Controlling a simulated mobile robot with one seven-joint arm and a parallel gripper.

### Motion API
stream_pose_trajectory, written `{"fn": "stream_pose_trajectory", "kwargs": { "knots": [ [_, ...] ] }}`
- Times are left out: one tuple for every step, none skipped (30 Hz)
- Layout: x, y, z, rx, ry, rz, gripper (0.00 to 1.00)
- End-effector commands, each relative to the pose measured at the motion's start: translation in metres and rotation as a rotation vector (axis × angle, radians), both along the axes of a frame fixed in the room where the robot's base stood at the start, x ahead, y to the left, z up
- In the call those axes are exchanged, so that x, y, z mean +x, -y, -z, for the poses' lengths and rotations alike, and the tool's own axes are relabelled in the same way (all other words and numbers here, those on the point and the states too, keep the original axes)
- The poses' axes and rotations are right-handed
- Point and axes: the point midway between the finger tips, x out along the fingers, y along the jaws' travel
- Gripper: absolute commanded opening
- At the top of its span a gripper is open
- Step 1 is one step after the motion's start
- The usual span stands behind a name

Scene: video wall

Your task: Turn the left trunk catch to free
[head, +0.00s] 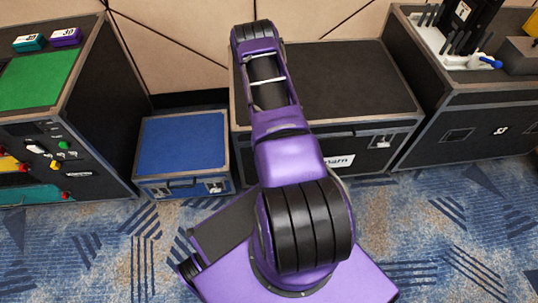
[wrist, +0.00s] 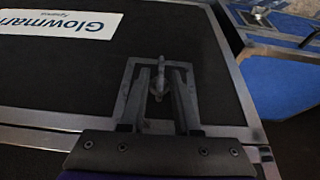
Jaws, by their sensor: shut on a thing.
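The large black trunk (head: 350,75) stands against the wall, with its right catch (head: 381,141) in sight on the front. My arm hides its left catch and my gripper in the head view. In the wrist view the catch (wrist: 158,65) is a grey metal plate with a small upright tab, on the dark trunk face (wrist: 70,75). My gripper (wrist: 159,80) has its two fingers on either side of the tab and is shut on it. The exact finger contact is dark and hard to see.
A blue case (head: 183,145) sits left of the trunk and shows at the right in the wrist view (wrist: 275,85). A control cabinet (head: 90,120) is at far left, another black case (head: 470,125) at right. Patterned carpet (head: 440,230) is free in front.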

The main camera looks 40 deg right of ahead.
Motion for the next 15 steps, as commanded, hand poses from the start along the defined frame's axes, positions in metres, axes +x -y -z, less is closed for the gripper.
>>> {"fn": "stream_pose_trajectory", "kwargs": {
  "knots": [
    [-0.0006,-0.0009,0.0003,-0.001,-0.003,-0.001,0.0],
    [-0.0006,-0.0009,0.0003,-0.001,-0.003,-0.002,0.0],
    [-0.0006,-0.0009,0.0002,-0.002,-0.004,-0.002,0.0],
    [-0.0007,-0.0008,0.0002,-0.002,-0.005,-0.002,0.0],
    [-0.0007,-0.0008,0.0002,-0.002,-0.005,-0.002,0.0],
    [-0.0007,-0.0008,0.0003,-0.002,-0.005,-0.002,0.0],
    [-0.0007,-0.0008,0.0003,-0.002,-0.005,-0.002,0.0],
    [-0.0007,-0.0008,0.0003,-0.002,-0.005,-0.002,0.0],
    [-0.0008,-0.0009,0.0004,-0.001,-0.004,-0.001,0.0],
    [-0.0008,-0.0009,0.0004,-0.002,-0.005,-0.002,0.0],
    [-0.0008,-0.0009,0.0004,-0.001,-0.004,-0.001,0.0],
    [-0.0009,-0.0009,0.0004,-0.001,-0.004,-0.001,0.36],
    [-0.0009,-0.0009,0.0005,-0.001,-0.004,-0.001,0.39],
    [-0.0008,-0.0008,0.0005,-0.001,-0.004,-0.001,0.39],
    [-0.0008,-0.0008,0.0005,-0.001,-0.004,-0.001,0.39]
  ]
}}
